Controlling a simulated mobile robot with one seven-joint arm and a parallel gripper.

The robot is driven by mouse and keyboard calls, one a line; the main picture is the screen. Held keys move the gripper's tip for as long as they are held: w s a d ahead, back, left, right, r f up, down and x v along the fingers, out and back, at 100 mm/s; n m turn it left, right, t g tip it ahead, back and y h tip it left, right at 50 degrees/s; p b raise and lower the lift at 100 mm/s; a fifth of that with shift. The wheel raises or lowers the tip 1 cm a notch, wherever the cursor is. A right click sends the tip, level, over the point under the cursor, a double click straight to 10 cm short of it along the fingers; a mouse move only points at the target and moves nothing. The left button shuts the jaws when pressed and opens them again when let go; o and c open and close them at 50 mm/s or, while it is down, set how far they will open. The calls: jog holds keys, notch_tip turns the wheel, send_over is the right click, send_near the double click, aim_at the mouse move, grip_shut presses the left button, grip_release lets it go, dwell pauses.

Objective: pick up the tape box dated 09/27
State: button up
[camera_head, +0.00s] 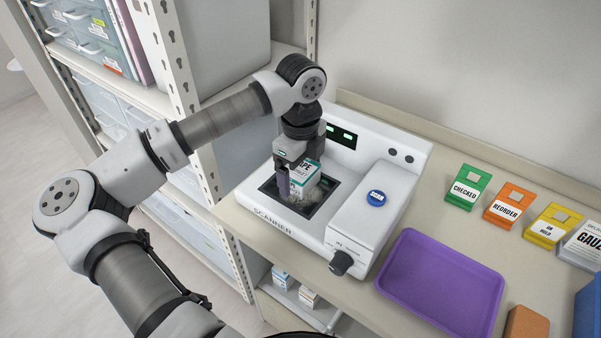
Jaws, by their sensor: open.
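A white and teal tape box (304,174) with "TAPE" partly readable stands in the dark recess of the white scanner (281,219). No date can be read on it from here. My gripper (290,182) points down over the recess, its jaws open at the box's upper left part. One finger shows at the box's left side; the other is hidden, so I cannot tell whether the jaws touch the box. Two small boxes, one blue and white (281,277) and one white (308,296), sit on the shelf below the counter; their print is too small to read.
The scanner has a blue button (376,198) and a black knob (341,262). A purple tray (388,281) lies right of it, empty. Green "CHECKED" (467,187), orange "REORDER" (508,204) and yellow (553,226) holders stand along the wall. A shelving post (178,65) rises at left.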

jog(key=c, duration=1.1)
